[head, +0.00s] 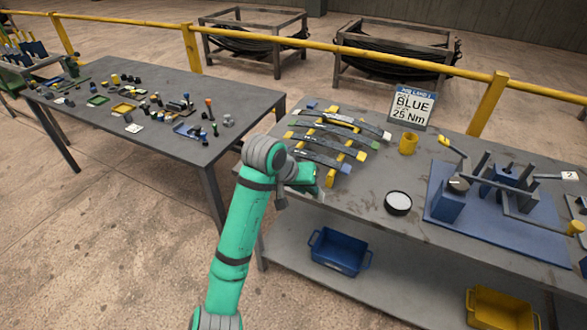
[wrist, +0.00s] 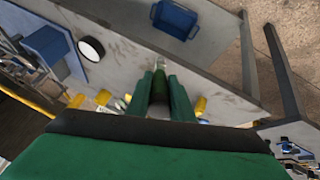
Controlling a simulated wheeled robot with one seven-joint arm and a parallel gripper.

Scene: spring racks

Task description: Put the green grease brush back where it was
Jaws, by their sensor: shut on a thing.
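My gripper (head: 308,185) is at the left part of the right-hand workbench, low beside the leaf springs. In the wrist view its two green fingers (wrist: 160,92) are closed together around a slim green thing (wrist: 160,72), which looks like the green grease brush. Its tip shows beyond the fingers; the rest is hidden. In the head view I cannot tell the brush apart from my green gripper. A round black tin with a white top (head: 398,203) stands right of my gripper on the bench. A yellow cup (head: 408,144) stands behind the tin.
Curved leaf springs lie across yellow bars (head: 340,160) beside my gripper. A blue fixture (head: 490,205) fills the bench's right side. A sign reading "BLUE 25 Nm" (head: 412,106) stands at the back. A blue bin (head: 340,252) is on the lower shelf.

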